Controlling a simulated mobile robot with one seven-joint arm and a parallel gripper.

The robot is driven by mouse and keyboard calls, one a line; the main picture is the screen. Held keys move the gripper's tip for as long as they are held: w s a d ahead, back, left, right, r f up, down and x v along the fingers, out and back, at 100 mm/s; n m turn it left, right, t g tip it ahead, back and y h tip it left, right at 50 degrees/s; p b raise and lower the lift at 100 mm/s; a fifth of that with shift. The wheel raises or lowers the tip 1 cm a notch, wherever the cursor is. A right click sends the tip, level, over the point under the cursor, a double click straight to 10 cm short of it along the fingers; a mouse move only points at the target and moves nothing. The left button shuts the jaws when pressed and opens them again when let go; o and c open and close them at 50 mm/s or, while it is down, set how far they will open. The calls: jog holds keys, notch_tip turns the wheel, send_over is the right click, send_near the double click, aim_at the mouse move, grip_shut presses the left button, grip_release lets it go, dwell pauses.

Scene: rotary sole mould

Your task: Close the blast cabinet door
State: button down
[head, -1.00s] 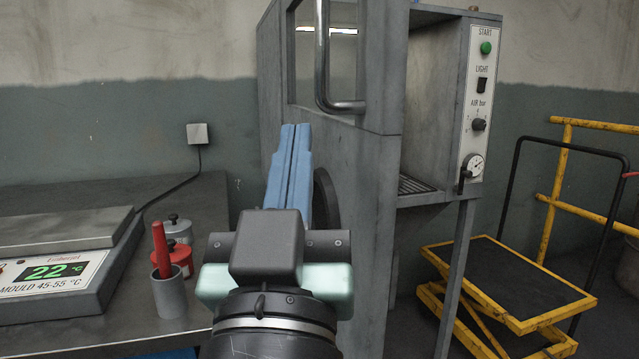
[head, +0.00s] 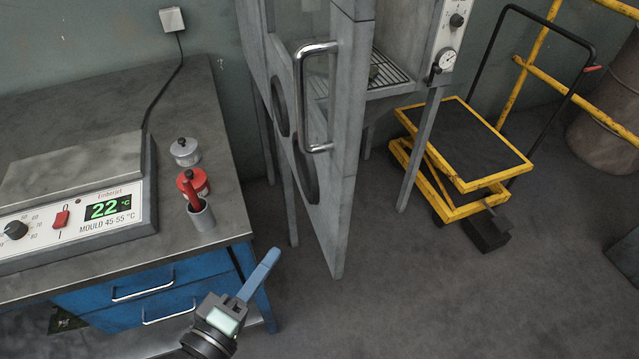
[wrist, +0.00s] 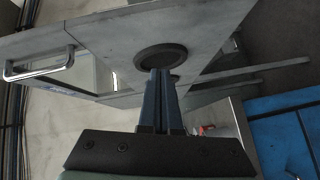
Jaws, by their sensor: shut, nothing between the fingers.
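The blast cabinet door (head: 335,208) is a grey panel with a window, round black-rimmed ports and a steel handle (head: 316,98). It stands open, swung out toward me, and the cabinet interior (head: 385,72) shows to its right. In the wrist view the door (wrist: 110,38) is seen on its outer face, with the handle (wrist: 40,64) at left and a port (wrist: 161,54) beyond the fingertips. My gripper (head: 268,262) has blue fingers, shut and empty, to the left of the door's lower edge and apart from it in the head view. Its fingers also show in the wrist view (wrist: 159,90).
A bench (head: 225,225) with a heater unit (head: 75,205), pots and a cup stands at left, with blue drawers (head: 150,290) below, close to my gripper. A yellow lift cart (head: 465,150) is at right. The floor in front of the door is clear.

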jog(key=s+r+n+t+p, duration=0.1)
jog(key=s+r+n+p, duration=0.15)
jog(key=s+p, duration=0.2)
jog(key=p, duration=0.3)
send_near(332, 209)
jog(key=w+d, duration=0.1)
jog(key=w, duration=0.4)
jog(key=shift+w+d+f+h+p, duration=0.1)
jog(key=shift+d+h+p, duration=0.1)
jog(key=shift+d, duration=0.25)
jog(key=shift+w+d+f+h+p, duration=0.1)
jog(key=shift+d+f+p, duration=0.05)
jog(key=shift+d, duration=0.3)
jog(key=shift+d, duration=0.1)
